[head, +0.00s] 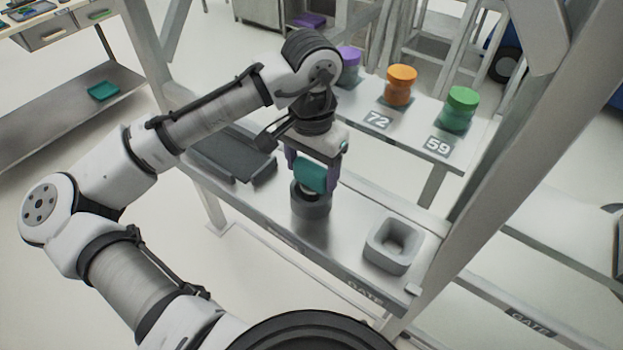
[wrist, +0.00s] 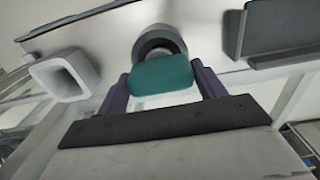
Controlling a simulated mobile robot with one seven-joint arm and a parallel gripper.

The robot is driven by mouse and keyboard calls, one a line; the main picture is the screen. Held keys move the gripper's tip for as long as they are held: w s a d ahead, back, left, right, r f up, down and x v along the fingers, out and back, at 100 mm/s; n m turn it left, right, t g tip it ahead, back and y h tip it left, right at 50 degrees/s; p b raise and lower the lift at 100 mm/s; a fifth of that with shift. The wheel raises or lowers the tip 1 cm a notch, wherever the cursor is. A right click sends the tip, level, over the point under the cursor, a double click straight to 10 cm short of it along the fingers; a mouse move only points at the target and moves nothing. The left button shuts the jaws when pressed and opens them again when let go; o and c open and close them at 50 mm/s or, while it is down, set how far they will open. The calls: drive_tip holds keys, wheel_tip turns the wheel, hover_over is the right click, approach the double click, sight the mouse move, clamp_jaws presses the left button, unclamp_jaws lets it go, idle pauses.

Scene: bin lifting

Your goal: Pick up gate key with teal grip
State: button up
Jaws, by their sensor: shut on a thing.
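The gate key's teal grip (head: 311,174) is between the fingers of my gripper (head: 312,178), over the middle of the narrow grey shelf. My gripper is shut on it. In the wrist view the teal grip (wrist: 161,75) lies between the two purple fingers of my gripper (wrist: 162,85). A dark grey round holder (head: 311,201) stands directly below the grip, and its ring (wrist: 158,41) shows behind the grip in the wrist view. The lower part of the key is hidden, so I cannot tell whether it is inside the holder.
A light grey square socket block (head: 393,246) stands right of the holder. A dark tray (head: 232,157) lies to the left. Orange (head: 400,86), green (head: 460,108) and purple (head: 349,65) jars stand on a shelf behind. A slanted frame post (head: 500,150) rises at right.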

drive_tip(key=shift+r, duration=0.2)
wheel_tip(320, 180, up, 20)
drive_tip(key=shift+f+b, duration=0.15)
drive_tip(key=shift+b, duration=0.3)
wheel_tip(320, 180, up, 6)
drive_tip(key=p, duration=0.7)
idle(0.6)
drive_tip(key=shift+f, duration=0.15)
